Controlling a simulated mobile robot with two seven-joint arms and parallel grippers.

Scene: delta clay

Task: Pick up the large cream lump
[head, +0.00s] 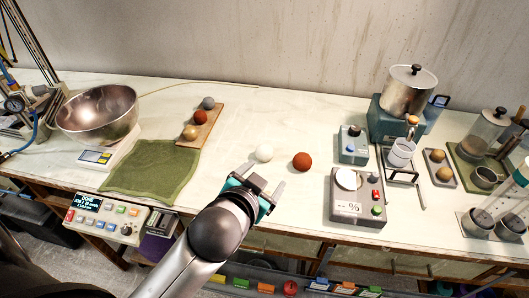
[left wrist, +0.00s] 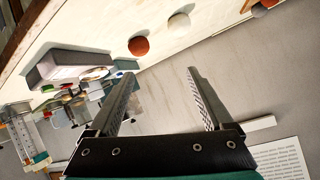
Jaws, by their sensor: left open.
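The large cream lump (head: 264,152) is a smooth, pale round ball resting on the light worktop near its middle. It also shows in the left wrist view (left wrist: 178,23) near the top, beyond the fingertips. My left gripper (head: 266,180) is open and empty, in front of the lump on the near side and apart from it. Its two fingers (left wrist: 161,74) are spread wide in the left wrist view, with nothing between them. My right gripper is in neither view.
A red-brown lump (head: 302,161) sits just right of the cream one. A wooden board (head: 208,131) with several small balls and a green cloth (head: 150,168) lie to the left. A grey scale (head: 357,203) stands to the right. The worktop behind the lumps is clear.

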